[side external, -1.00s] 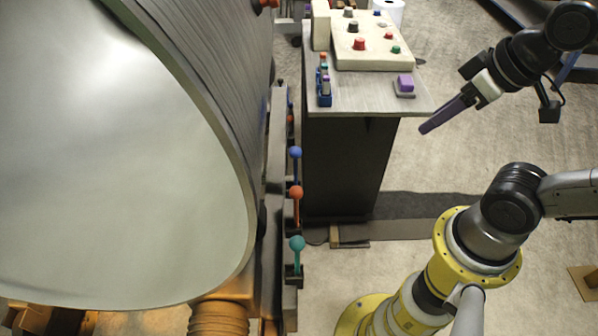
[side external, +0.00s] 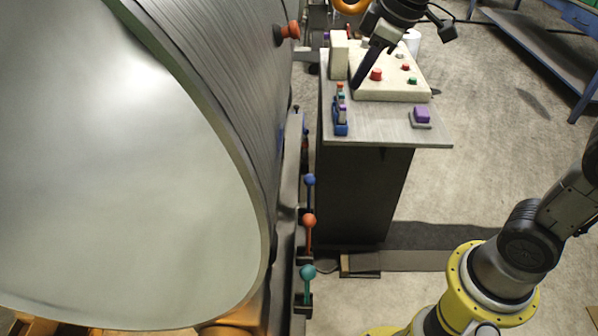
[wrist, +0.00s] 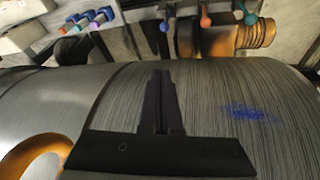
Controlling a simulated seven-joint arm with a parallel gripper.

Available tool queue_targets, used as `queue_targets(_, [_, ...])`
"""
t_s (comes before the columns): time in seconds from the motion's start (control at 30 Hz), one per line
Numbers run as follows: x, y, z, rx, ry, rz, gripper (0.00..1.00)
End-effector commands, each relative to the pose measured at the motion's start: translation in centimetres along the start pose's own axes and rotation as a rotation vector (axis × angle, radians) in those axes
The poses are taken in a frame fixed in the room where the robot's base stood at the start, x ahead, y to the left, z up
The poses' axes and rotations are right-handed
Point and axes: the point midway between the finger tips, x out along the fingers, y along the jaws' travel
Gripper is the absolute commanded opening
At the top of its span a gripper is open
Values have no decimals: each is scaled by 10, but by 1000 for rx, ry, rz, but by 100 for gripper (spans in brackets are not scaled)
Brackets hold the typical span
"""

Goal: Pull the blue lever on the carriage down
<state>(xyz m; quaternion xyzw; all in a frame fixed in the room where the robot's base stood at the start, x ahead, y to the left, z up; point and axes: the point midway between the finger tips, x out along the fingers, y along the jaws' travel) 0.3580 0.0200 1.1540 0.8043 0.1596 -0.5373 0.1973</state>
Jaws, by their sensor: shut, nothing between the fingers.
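The blue lever (side external: 309,180) stands upright on the carriage (side external: 291,195) beside the large drum. It is the far one of a row with an orange lever (side external: 308,220) and a teal lever (side external: 307,272). In the wrist view the blue lever (wrist: 164,27) is at the top, left of the orange and teal ones. My gripper (side external: 357,84) is shut and empty, its dark fingers pointing down near the console's left part, apart from the levers. In the wrist view my gripper (wrist: 162,74) appears in front of the drum's ribbed surface.
The large drum (side external: 130,190) fills the left. A console (side external: 390,130) with coloured buttons, a purple button (side external: 422,115) and a blue holder (side external: 341,128) stands right of the carriage. A red knob (side external: 290,29) sticks out near the drum's top.

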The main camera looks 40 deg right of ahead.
Motion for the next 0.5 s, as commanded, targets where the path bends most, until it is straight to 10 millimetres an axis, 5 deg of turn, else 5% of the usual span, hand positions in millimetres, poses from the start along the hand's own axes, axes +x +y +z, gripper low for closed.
queue_targets(0.2, [57, 14, -40, -59, -76, -55, 0])
queue_targets(0.5, [121, 15, -55, -70, -167, -111, 0])
